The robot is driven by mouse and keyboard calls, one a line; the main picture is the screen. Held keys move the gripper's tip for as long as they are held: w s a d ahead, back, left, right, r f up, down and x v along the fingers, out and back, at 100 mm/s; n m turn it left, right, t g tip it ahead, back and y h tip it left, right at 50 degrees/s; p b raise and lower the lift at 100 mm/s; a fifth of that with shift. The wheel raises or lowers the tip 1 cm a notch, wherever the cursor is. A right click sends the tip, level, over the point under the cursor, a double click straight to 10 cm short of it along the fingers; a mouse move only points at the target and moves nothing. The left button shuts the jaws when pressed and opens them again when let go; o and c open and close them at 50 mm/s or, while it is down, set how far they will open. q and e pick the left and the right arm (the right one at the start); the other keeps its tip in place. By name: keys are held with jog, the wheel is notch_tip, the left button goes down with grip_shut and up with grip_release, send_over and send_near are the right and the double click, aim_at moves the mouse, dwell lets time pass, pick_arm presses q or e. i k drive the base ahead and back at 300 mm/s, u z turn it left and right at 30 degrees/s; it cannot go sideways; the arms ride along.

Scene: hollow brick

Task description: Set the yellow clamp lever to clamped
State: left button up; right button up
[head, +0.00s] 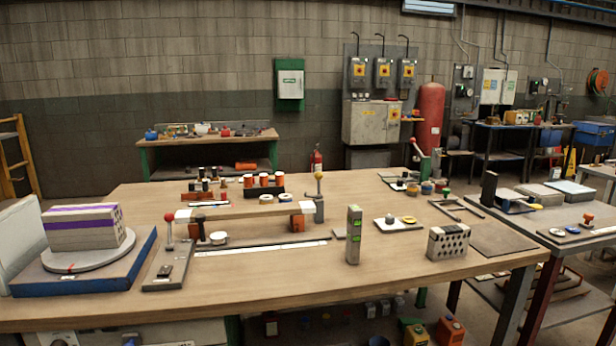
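The yellow clamp lever (319,176) stands at the right end of the raised pale bar in the middle of the workbench. Its yellow ball knob tops a short, roughly upright stem above a grey block (319,210). A pale bar (245,211) spans from near a red-knobbed lever (168,218) on the left to this block. Whether the yellow lever touches or presses on the bar cannot be told at this size. Neither of my grippers is in view.
A hollow brick (448,242) sits at the right front of the bench. A green-marked upright block (354,235) stands in front of the lever. A striped brick (84,227) rests on a turntable (90,257) at left. The front middle of the wooden top is clear.

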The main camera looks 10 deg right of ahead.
aim_at(318, 176)
jog(key=z, duration=2.25)
jog(key=i, duration=2.1)
jog(key=u, duration=3.45)
